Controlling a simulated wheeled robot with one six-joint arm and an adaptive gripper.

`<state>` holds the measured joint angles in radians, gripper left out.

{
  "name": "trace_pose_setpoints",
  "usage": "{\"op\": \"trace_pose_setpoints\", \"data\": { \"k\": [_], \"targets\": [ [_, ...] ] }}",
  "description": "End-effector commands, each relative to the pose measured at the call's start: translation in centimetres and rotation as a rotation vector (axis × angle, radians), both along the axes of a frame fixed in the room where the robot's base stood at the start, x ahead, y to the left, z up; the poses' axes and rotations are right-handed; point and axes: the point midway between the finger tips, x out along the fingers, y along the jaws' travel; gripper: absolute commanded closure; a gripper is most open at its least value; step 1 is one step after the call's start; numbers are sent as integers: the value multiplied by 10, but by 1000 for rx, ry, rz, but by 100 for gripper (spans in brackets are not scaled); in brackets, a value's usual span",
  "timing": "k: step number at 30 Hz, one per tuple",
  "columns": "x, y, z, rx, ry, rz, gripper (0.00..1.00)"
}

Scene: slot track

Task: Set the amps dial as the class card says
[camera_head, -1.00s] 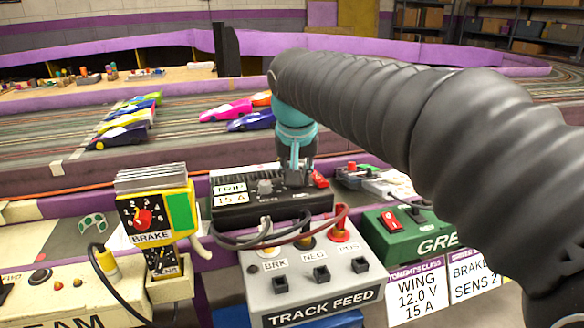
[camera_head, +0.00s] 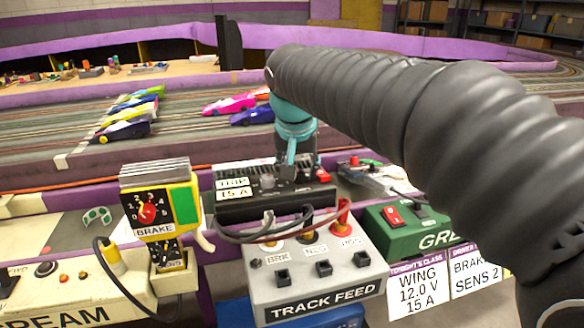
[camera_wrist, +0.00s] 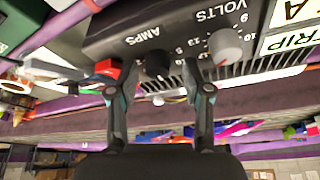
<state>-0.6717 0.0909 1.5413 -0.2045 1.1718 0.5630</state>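The black amps dial (camera_wrist: 157,66) is on the dark power supply (camera_head: 300,206), beside the AMPS label. In the wrist view my gripper (camera_wrist: 159,72) is open, with one finger on each side of the dial and visible gaps. The dial's pointer setting is not readable. In the head view my gripper (camera_head: 288,178) hides the dial. The pale volts dial (camera_wrist: 226,46) is just right of the right finger and also shows in the head view (camera_head: 267,181). The class card (camera_head: 418,290) reads WING, 12.0 V, 15 A. A trip label (camera_head: 233,188) reads 15 A.
A red switch (camera_wrist: 107,69) is close to the left finger. The track feed box (camera_head: 315,285) with cables and plugs stands in front of the supply. A yellow brake controller (camera_head: 155,205) is at left, a green box (camera_head: 395,238) at right. Slot cars (camera_head: 125,130) stand behind.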

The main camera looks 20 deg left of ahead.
Motion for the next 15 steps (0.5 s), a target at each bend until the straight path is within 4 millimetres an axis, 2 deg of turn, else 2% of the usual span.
{"op": "trace_pose_setpoints", "data": {
  "k": [8,15],
  "targets": [
    [-3,-1,9,0,-3,0,51],
    [-19,-3,47,2,-4,0,51]
  ]
}}
